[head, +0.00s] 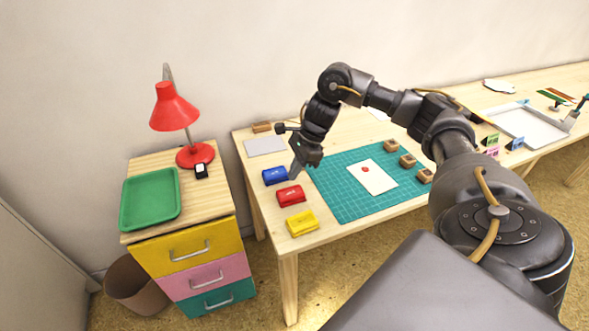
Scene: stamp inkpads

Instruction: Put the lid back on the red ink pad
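The red ink pad (290,195) sits on the wooden table near its left edge, between the blue ink pad (273,176) and the yellow ink pad (301,223). Its red top carries pale lettering like the other two, so a lid appears to lie on it; I cannot tell whether it is fully seated. My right gripper (295,172) points down just behind the red pad, beside the blue one. Its fingers overlap in this view, so its opening is unclear. Nothing visible hangs from it. My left gripper is out of view.
A green cutting mat (335,202) with a stamped white card (375,181) and several wooden stamps (408,160) lies right of the pads. A grey sheet (265,146) lies behind them. Left stands a drawer cabinet with a green tray (150,199) and red lamp (174,110).

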